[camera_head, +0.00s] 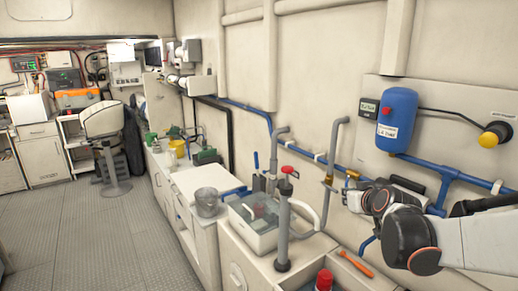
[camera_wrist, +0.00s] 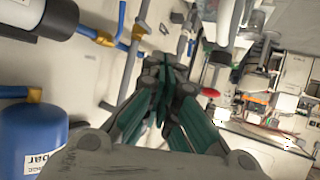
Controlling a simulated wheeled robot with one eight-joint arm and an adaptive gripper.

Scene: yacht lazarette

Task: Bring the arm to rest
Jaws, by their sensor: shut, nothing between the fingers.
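My arm reaches in from the right edge in the head view, with a white link and a dark grey joint. My gripper (camera_head: 352,197) is at its left end, beside the wall pipes and above the counter. In the wrist view my gripper (camera_wrist: 167,72) has its green-lined fingers together, with nothing between them. Part of the gripper is hard to make out in the head view against the pipes.
An orange tool (camera_head: 355,264) lies below. The floor (camera_head: 95,235) at left is clear.

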